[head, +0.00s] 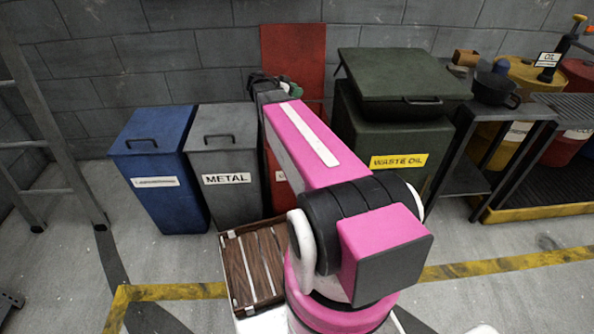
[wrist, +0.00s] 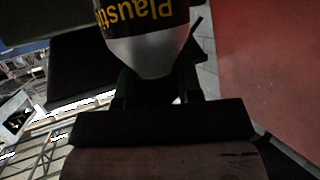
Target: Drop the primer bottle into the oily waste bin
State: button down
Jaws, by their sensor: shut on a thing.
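A bottle with a grey shoulder and a black label with yellow letters (wrist: 148,45) is held in my gripper (wrist: 155,92) in the wrist view. Its print appears upside down, and I take it for the primer bottle. In the head view my gripper (head: 264,84) is a dark shape at the far end of my pink arm, above a red bin (head: 282,190). The bin's raised red lid (head: 296,45) stands behind it. My arm hides most of this bin, its opening and most of its label, so I cannot read its name.
A grey METAL bin (head: 226,160) and a blue bin (head: 160,170) stand left, lids shut. A dark green WASTE OIL bin (head: 390,130) stands right. A wooden-slatted crate (head: 250,265) is near my base. A ladder (head: 60,150) leans at far left. A red surface (wrist: 265,70) fills the wrist view's right side.

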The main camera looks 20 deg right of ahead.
jog(key=s+d+f+m+g, duration=0.3)
jog(key=f+g, duration=0.1)
jog(key=f, duration=0.3)
jog(key=shift+f+m, duration=0.25)
jog(key=shift+m, duration=0.15)
jog(key=c, duration=0.7)
grip_release()
jog(key=v, duration=1.1)
jog(key=shift+d, duration=0.1)
